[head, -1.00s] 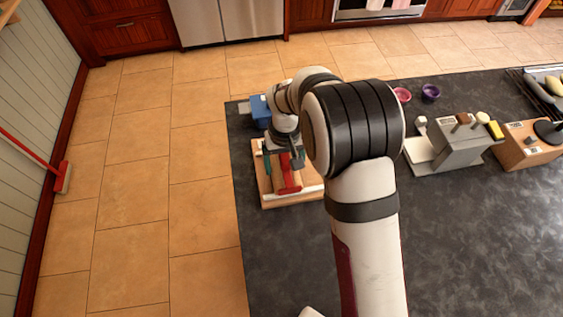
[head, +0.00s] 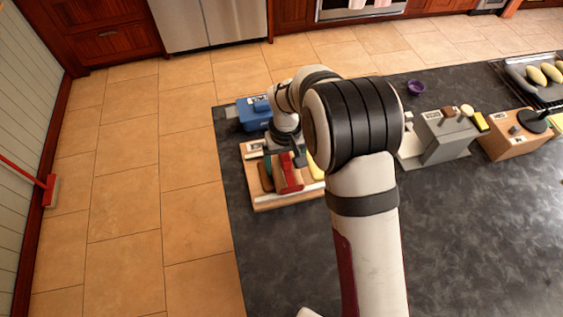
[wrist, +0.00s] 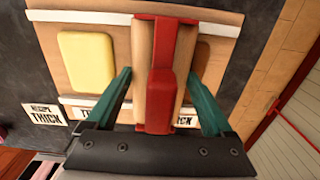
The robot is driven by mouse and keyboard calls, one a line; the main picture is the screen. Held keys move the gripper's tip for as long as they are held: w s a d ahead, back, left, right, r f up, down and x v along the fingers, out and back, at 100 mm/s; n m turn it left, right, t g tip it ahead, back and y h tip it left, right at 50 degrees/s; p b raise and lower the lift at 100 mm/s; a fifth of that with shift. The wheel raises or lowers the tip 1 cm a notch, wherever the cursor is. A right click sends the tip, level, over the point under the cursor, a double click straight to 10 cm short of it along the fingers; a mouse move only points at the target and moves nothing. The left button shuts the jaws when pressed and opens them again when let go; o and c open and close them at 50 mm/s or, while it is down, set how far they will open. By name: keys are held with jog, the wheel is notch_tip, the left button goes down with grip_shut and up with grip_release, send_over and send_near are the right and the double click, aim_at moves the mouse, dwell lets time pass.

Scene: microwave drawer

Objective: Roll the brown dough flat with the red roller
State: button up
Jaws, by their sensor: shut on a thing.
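The red roller (wrist: 158,100) has a red frame on a tan wooden cylinder. It lies over the board between the two dough pieces; it also shows in the head view (head: 290,178). My gripper (wrist: 160,75) has its green fingers on both sides of the roller and is shut on it. The brown dough (wrist: 207,62) is right of the roller in the wrist view, partly hidden by it and a finger. In the head view the brown dough (head: 266,177) is at the roller's left. I cannot tell whether the roller touches it.
The wooden board (head: 262,205) has white rails and "THICK" labels (wrist: 45,115). A yellow dough piece (wrist: 87,60) lies on it. A blue box (head: 253,112) stands behind it. A grey block holder (head: 443,135) and purple bowl (head: 416,87) are to the right. The front counter is clear.

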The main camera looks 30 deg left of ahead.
jog(key=shift+s+a+r, duration=0.35)
jog(key=shift+r, duration=0.65)
jog(key=shift+s+a+r, duration=0.3)
jog(key=shift+a+r, duration=0.05)
jog(key=shift+r, duration=0.65)
jog(key=shift+s+a+r, duration=0.35)
jog(key=shift+r, duration=0.65)
jog(key=w+d+r+m, duration=0.2)
jog(key=w+d+r, duration=0.25)
jog(key=d, duration=0.35)
jog(key=w+d+r+m, duration=0.25)
jog(key=d+r, duration=0.35)
jog(key=d, duration=0.3)
jog(key=s+d+r+m, duration=0.1)
jog(key=d+r, duration=0.3)
jog(key=d, duration=0.4)
jog(key=s+d+r+m, duration=0.2)
jog(key=d+r+m, duration=0.1)
jog(key=d, duration=0.4)
jog(key=shift+d+r, duration=0.35)
jog(key=shift+r, duration=0.2)
jog(key=shift+m, duration=0.25)
